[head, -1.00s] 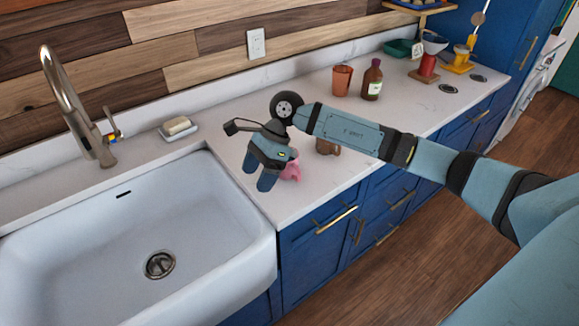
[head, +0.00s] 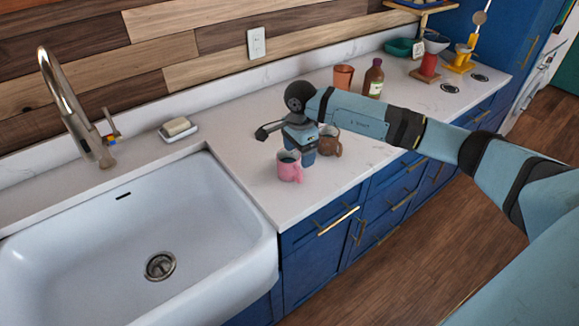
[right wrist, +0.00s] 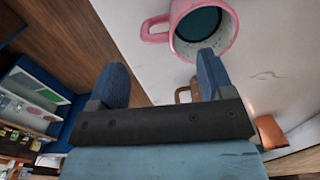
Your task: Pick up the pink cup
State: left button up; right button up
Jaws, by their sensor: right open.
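My right gripper (head: 304,150) is just behind and right of the cup in the head view. Its two blue fingers are apart with nothing between them in the right wrist view (right wrist: 162,75). My left gripper is not in view.
A brown mug (head: 329,142) stands close to the right of my right gripper. An orange cup (head: 343,78) and a brown bottle (head: 373,79) stand farther back. The sink (head: 130,245) is on the left, with a soap dish (head: 179,130) behind it.

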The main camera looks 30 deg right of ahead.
aim_at(298, 167)
jog(key=f, duration=0.1)
jog(key=f+p, duration=0.1)
jog(key=f, duration=0.2)
jog(key=shift+s+a+f, duration=0.1)
jog(key=shift+s+a, duration=0.15)
jog(key=shift+f, duration=0.5)
jog(key=c, duration=1.2)
